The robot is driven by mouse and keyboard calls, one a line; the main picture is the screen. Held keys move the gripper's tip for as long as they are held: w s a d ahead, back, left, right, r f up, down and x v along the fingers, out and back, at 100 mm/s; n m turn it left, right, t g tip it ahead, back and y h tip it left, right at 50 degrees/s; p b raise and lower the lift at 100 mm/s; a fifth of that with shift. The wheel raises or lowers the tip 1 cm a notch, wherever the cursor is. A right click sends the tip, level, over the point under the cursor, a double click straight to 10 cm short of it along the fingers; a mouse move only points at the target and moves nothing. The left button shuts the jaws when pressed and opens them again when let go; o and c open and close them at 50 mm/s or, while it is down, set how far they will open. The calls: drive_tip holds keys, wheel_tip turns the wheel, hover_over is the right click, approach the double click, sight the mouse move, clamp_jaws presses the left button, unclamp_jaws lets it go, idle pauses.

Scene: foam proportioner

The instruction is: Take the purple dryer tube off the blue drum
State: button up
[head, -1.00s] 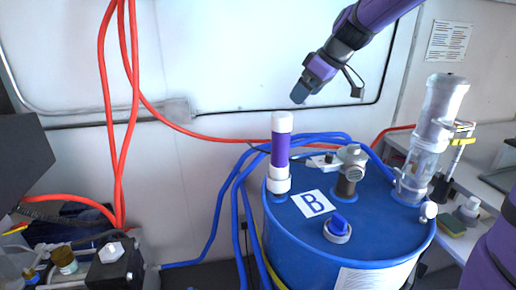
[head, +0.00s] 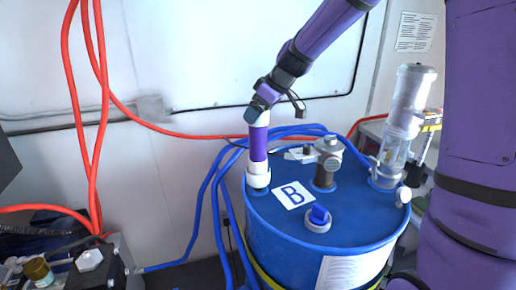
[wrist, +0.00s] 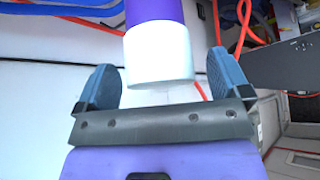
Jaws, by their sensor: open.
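The purple dryer tube (head: 258,142) stands upright on the left part of the blue drum's (head: 300,237) top, in a white base fitting (head: 258,176). Its white cap and purple body (wrist: 156,10) show in the wrist view. My gripper (head: 259,113) is at the tube's top in the head view, partly hiding the cap. In the wrist view my gripper (wrist: 162,80) is open, with one blue finger on each side of the white cap (wrist: 160,55). Gaps show between the cap and both fingers.
Red hoses (head: 85,120) hang at the left. A dark box (head: 95,265) is at lower left.

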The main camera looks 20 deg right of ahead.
drive_tip(key=shift+w+a+f, duration=0.15)
drive_tip(key=shift+f, duration=0.2)
drive_tip(key=shift+r, duration=0.1)
drive_tip(key=c, duration=1.6)
